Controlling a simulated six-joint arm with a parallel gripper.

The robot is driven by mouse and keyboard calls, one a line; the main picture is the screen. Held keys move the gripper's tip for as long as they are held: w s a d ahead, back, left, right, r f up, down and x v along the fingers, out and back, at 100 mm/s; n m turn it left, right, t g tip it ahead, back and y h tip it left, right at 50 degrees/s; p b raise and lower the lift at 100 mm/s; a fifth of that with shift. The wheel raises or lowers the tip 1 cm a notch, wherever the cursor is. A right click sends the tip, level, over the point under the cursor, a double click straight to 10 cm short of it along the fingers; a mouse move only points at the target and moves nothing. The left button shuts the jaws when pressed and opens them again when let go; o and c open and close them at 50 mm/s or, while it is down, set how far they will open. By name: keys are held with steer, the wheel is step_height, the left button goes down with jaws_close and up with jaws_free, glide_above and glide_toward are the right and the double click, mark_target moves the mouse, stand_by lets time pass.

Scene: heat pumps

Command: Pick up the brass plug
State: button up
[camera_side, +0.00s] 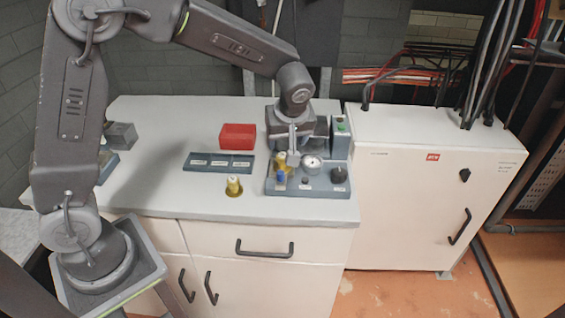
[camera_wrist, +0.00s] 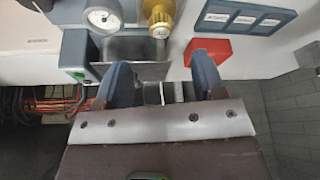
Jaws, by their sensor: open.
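A short brass piece (camera_side: 234,185), which looks like the brass plug, stands upright on a round brass-coloured base near the front edge of the white cabinet top. A second brass fitting (camera_side: 281,161) stands on the grey-blue fixture, left of a round gauge; it also shows at the top of the wrist view (camera_wrist: 159,18). My gripper (camera_side: 291,143) is above the rear part of the fixture, behind the brass fitting and up to the right of the plug. In the wrist view my two fingers (camera_wrist: 161,80) are apart with nothing held between them. The plug is not clearly visible there.
The fixture (camera_side: 295,187) also carries the gauge (camera_side: 311,163), a black knob (camera_side: 338,173) and a green-marked box (camera_side: 341,127). A labelled tray (camera_side: 219,163) and a red bin (camera_side: 237,136) stand left of it. The cabinet top left of the tray is mostly clear.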

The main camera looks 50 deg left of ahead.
mark_target(283, 155)
steer(key=x, duration=0.9)
jaws_close()
stand_by(0.5)
steer(key=shift+r, duration=0.1)
